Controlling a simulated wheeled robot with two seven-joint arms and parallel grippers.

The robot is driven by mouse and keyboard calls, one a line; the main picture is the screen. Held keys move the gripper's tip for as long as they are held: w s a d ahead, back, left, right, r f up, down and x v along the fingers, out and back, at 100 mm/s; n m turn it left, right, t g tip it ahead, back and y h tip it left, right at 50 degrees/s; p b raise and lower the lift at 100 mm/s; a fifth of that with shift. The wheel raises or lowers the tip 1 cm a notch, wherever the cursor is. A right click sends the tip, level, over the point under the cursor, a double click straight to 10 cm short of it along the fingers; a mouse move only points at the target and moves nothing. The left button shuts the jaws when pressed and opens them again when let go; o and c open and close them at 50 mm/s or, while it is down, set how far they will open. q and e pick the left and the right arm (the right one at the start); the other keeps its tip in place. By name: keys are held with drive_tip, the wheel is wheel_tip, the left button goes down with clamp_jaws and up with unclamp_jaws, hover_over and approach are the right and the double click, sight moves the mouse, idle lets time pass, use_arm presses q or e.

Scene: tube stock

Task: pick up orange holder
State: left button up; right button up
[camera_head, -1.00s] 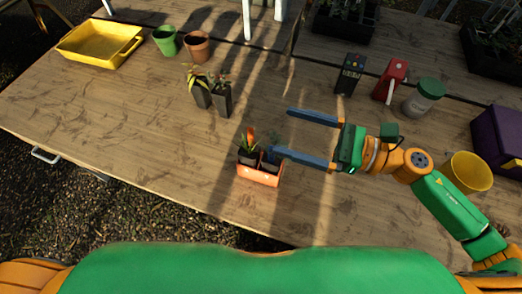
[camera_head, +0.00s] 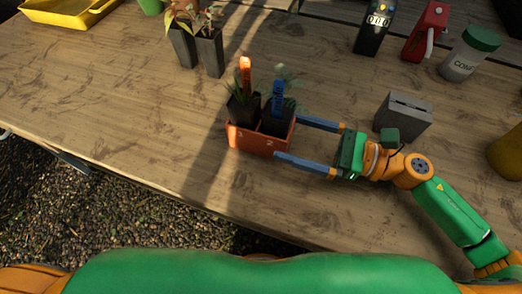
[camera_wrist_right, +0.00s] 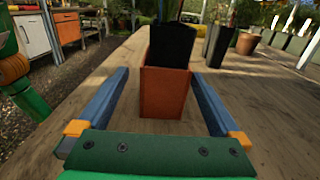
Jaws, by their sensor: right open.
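The orange holder (camera_head: 252,140) stands on the wooden table in the head view, near its front edge. It holds two dark pots with plants, one with an orange label (camera_head: 245,75) and one with a blue label (camera_head: 278,95). My right gripper (camera_head: 288,140) is open, its two blue fingers reaching the holder's right end. In the right wrist view the orange holder (camera_wrist_right: 164,98) sits between the open fingers, with gaps on both sides and a dark pot (camera_wrist_right: 171,45) above it. My left gripper is not in view.
A grey slotted block (camera_head: 402,116) stands just behind my right gripper. Two dark plant pots (camera_head: 208,52) stand behind the holder. A yellow tray (camera_head: 70,12), a black device (camera_head: 374,28), a red dispenser (camera_head: 426,32) and a green-lidded jar (camera_head: 468,55) are farther back. Table left of the holder is clear.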

sight(261, 129)
drive_tip(key=shift+f, duration=0.8)
drive_tip(key=p+x, duration=0.1)
drive_tip(key=x, duration=0.1)
drive_tip(key=p+x, duration=0.1)
drive_tip(key=x, duration=0.1)
drive_tip(key=p+x, duration=0.1)
drive_tip(key=x, duration=0.1)
drive_tip(key=shift+w+a+r, duration=0.15)
drive_tip(key=shift+w+a, duration=0.05)
drive_tip(key=shift+w, duration=0.2)
drive_tip(key=shift+a, duration=0.3)
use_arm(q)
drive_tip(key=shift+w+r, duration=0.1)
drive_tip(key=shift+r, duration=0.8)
use_arm(e)
drive_tip(key=shift+f, duration=0.2)
drive_tip(key=c, duration=1.3)
drive_tip(key=shift+r, duration=0.1)
